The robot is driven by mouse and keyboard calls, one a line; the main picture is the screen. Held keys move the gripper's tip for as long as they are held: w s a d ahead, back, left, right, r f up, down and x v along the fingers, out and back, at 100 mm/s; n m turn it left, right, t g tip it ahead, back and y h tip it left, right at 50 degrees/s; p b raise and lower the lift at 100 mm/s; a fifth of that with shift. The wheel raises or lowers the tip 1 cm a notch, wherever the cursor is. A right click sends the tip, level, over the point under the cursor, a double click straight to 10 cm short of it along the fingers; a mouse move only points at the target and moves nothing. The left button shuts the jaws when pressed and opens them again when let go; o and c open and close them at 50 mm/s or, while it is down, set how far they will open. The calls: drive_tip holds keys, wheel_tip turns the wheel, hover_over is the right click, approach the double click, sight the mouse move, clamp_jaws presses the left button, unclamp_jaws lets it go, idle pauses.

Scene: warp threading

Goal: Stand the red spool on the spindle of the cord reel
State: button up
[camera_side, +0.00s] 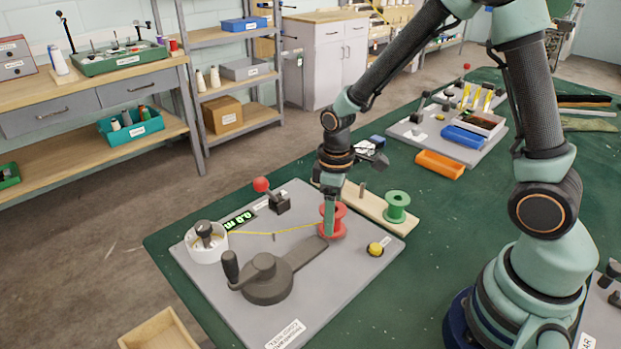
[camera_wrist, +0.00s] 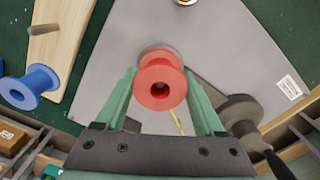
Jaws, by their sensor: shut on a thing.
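The red spool (camera_side: 338,228) is upright over the right part of the cord reel's grey plate (camera_side: 215,284). My gripper (camera_side: 331,212) is shut on it from above. In the wrist view the red spool (camera_wrist: 160,88) sits between the two fingers of my gripper (camera_wrist: 160,80), with its round end and dark centre hole facing the camera. No spindle is visible; the spool and fingers cover the spot below. I cannot tell whether the spool rests on the spindle or hangs just above it. A yellow cord (camera_side: 285,229) runs from the white guide (camera_side: 208,246) toward the spool.
A black crank (camera_side: 267,279) with an arm lies left of the spool. A wooden board (camera_side: 376,207) behind holds a green spool (camera_side: 397,205) and a bare peg (camera_side: 362,189); a blue spool (camera_wrist: 35,85) shows in the wrist view. A yellow button (camera_side: 375,249) is right.

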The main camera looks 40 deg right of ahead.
drive_tip(key=o, duration=1.1)
wheel_tip(320, 180, up, 12)
drive_tip(key=s+r+m+t, duration=0.2)
drive_tip(key=s+d+r+m+t, duration=0.1)
drive_tip(key=s+r+m, duration=0.1)
drive_tip(key=s+r, duration=0.1)
drive_tip(key=s+d+r+m+t, duration=0.1)
drive_tip(key=s+r+m+t, duration=0.1)
drive_tip(key=shift+s+r+t, duration=0.25)
drive_tip(key=shift+r+t, duration=0.05)
drive_tip(key=shift+r, duration=0.05)
